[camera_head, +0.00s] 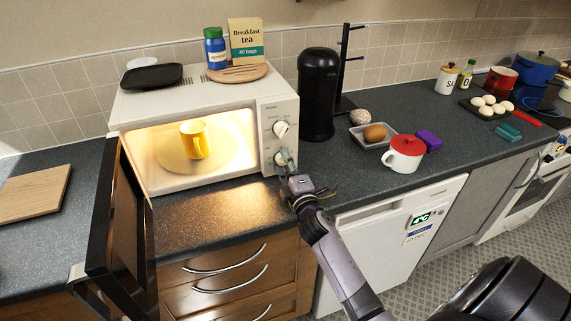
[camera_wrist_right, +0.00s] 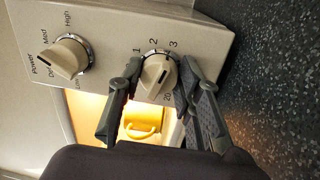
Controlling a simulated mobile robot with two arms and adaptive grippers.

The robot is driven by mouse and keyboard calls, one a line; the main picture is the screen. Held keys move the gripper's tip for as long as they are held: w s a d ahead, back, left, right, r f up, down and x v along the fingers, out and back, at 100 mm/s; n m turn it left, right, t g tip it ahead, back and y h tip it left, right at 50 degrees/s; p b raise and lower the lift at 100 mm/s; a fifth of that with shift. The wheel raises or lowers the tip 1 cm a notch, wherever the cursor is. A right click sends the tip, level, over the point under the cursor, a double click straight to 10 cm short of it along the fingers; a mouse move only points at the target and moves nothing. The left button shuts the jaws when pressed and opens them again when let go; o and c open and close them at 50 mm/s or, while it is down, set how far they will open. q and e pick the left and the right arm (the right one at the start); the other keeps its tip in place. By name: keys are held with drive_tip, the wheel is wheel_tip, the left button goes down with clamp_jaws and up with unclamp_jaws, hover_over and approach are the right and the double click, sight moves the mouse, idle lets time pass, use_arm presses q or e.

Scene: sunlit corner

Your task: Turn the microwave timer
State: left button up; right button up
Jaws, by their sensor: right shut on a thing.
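The white microwave (camera_head: 277,103) stands on the counter with its door (camera_head: 124,215) swung wide open to the left and its inside lit. A yellow mug (camera_head: 195,139) sits on the plate inside; it also shows in the right wrist view (camera_wrist_right: 143,124). The timer knob (camera_wrist_right: 156,76) is the lower knob, with numbers around it. The upper power knob (camera_head: 280,128) is free; it shows in the right wrist view too (camera_wrist_right: 64,58). My right gripper (camera_head: 286,163) is at the timer knob, its fingers on both sides of it (camera_wrist_right: 160,84). My left gripper is not in view.
A black tray (camera_head: 152,77), a blue jar (camera_head: 215,50) and a tea box (camera_head: 247,43) sit on the microwave. A wooden board (camera_head: 33,192) lies far left.

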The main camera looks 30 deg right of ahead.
drive_tip(key=shift+f, duration=0.1)
drive_tip(key=o, duration=1.2)
drive_tip(key=v, duration=1.2)
